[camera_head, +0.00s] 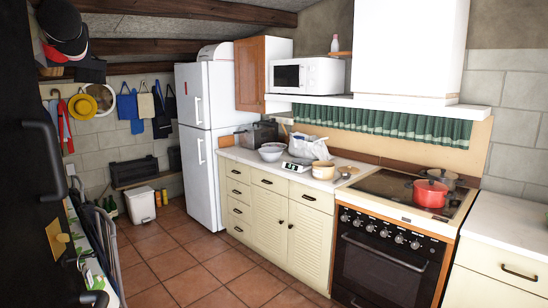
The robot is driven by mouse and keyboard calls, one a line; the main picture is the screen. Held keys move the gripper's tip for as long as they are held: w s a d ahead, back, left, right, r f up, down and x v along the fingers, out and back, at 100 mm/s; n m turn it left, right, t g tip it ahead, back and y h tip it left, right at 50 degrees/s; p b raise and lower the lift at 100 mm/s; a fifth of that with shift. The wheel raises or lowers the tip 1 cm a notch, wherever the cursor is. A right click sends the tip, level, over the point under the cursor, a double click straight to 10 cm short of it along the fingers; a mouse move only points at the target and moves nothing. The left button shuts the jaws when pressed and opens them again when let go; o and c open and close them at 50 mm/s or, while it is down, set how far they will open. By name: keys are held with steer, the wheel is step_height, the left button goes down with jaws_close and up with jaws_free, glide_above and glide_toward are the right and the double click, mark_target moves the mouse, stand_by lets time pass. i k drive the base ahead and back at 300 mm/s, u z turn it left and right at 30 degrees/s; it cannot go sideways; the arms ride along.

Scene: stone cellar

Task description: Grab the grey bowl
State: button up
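A light grey bowl (270,155) stands on the white countertop (245,155), left of the kitchen scale. A paler rim shows just behind or in it; I cannot tell if this is a second bowl. My gripper is not in view, so its state and its distance from the bowl do not show.
Beside the bowl are a scale (297,165), a cream pot (323,170), a white bag (301,148) and a dark crate (262,134). A red pot (430,193) is on the stove (395,205). A dark door (35,160) fills the left edge. The tiled floor (185,265) is clear.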

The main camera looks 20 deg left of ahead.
mark_target(271, 155)
steer(key=u, duration=1.35)
steer(key=i, duration=5.95)
steer(key=z, duration=1.5)
